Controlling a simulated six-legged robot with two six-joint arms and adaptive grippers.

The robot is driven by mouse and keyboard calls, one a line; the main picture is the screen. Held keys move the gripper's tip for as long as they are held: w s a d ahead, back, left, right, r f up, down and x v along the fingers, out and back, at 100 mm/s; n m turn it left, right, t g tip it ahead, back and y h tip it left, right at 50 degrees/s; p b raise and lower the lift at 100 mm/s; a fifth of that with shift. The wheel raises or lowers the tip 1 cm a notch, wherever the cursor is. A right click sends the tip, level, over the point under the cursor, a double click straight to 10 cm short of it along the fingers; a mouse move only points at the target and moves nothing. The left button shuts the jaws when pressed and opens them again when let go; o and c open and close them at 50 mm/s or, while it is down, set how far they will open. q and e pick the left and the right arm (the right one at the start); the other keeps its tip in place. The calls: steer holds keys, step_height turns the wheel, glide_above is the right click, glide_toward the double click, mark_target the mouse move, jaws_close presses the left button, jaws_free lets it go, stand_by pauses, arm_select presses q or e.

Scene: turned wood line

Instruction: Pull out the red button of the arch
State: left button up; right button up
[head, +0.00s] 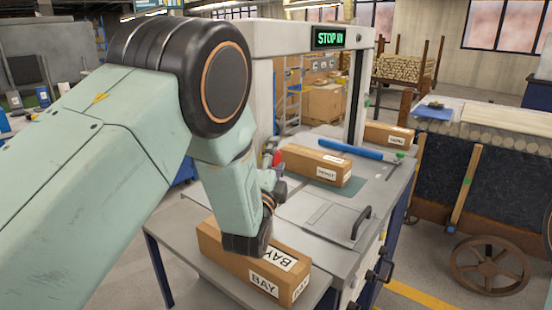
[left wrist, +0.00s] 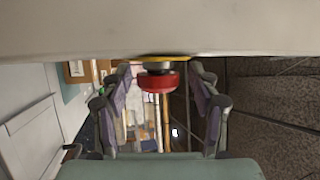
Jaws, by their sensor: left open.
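The red button (left wrist: 158,82) shows in the left wrist view, on a dark collar with a yellow edge under the pale surface of the arch (left wrist: 158,30). In the head view the arch (head: 262,38) stands over the table and carries a green-lettered sign; a bit of the red button (head: 277,158) shows beside my gripper. My left gripper (head: 271,172) is open at the near post. In the wrist view its fingers stand on either side of the button, with a gap visible on both sides. My right gripper is in neither view.
A box marked BAY (head: 225,255) lies on the near shelf under my arm. Another box (head: 312,165) sits on the grey table beyond, beside a blue bar (head: 345,150). A table with a handle (head: 361,222) lies right of my gripper. A wheeled cart (head: 490,180) stands at right.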

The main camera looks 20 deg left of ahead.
arm_select(q)
steer(key=shift+s+a+r, duration=0.1)
steer(key=shift+s, duration=0.05)
steer(key=shift+w+d+f, duration=0.2)
steer(key=shift+w+f, duration=0.1)
steer(key=shift+w, duration=0.15)
steer(key=shift+c, duration=2.2)
steer(key=shift+s+a+r, duration=0.1)
steer(key=shift+s+r, duration=0.05)
steer(key=shift+s, duration=0.1)
steer(key=shift+c, duration=1.4)
jaws_close()
